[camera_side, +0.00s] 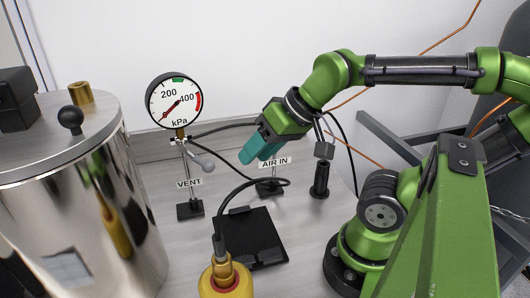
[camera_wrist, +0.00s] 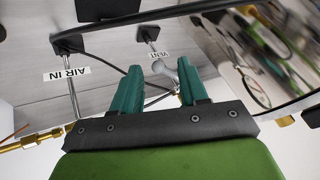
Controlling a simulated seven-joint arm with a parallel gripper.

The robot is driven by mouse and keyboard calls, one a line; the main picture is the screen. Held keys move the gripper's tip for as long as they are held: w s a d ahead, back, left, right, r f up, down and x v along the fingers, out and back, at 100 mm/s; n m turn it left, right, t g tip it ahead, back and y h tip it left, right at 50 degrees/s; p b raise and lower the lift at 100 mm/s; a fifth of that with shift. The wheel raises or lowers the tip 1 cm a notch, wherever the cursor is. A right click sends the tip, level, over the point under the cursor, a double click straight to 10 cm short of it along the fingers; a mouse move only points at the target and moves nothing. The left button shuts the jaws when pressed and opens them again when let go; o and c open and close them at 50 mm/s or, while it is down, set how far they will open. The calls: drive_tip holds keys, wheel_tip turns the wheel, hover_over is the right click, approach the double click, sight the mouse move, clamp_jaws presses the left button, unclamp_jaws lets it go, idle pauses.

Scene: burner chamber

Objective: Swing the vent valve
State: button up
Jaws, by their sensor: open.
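The vent valve (camera_side: 182,142) sits on a thin post under the gauge, above the VENT label (camera_side: 189,183). Its grey lever handle (camera_side: 204,164) slants down to the right. My gripper (camera_side: 249,156), with teal fingers, is open to the right of the handle and apart from it in the side view. In the wrist view my gripper (camera_wrist: 159,72) shows both fingers spread. The grey handle end (camera_wrist: 164,68) and the VENT label (camera_wrist: 157,54) appear in the gap between them, beyond the fingertips. Part of the valve is hidden behind the right finger.
A pressure gauge (camera_side: 174,101) stands above the valve. The AIR IN stand (camera_side: 270,187) is below my gripper, with a black hose looping past. A shiny metal chamber (camera_side: 70,200) fills the left. A black plate (camera_side: 252,236) and yellow canister (camera_side: 226,282) are in front.

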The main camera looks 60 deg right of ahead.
sight(197, 159)
drive_tip(key=shift+d+r, duration=0.1)
drive_tip(key=shift+d, duration=0.05)
drive_tip(key=shift+c, duration=0.2)
drive_tip(key=shift+w+d, duration=0.1)
drive_tip(key=shift+c, duration=1.2)
drive_tip(key=shift+w+d+m+g, duration=0.3)
drive_tip(key=shift+w+d+m, duration=0.3)
drive_tip(key=shift+w+d, duration=0.5)
drive_tip(key=c, duration=0.5)
drive_tip(key=w+d+r, duration=0.1)
drive_tip(key=w, duration=0.1)
drive_tip(key=w+d+m+g, duration=0.1)
drive_tip(key=w+d, duration=0.1)
drive_tip(key=w+d+r+g, duration=0.1)
drive_tip(key=w+d, duration=0.1)
drive_tip(key=shift+w+d+r, duration=0.15)
drive_tip(key=shift+w+r, duration=0.1)
drive_tip(key=shift+r, duration=0.1)
clamp_jaws()
wheel_tip(197, 159, up, 4)
drive_tip(key=w+g+y, duration=0.2)
drive_tip(key=x, duration=1.2)
drive_tip(key=shift+w+a, duration=0.35)
drive_tip(key=shift+w, duration=0.1)
drive_tip(key=shift+w+a+f, duration=0.15)
drive_tip(key=shift+a+f, duration=0.1)
drive_tip(key=shift+f, duration=0.05)
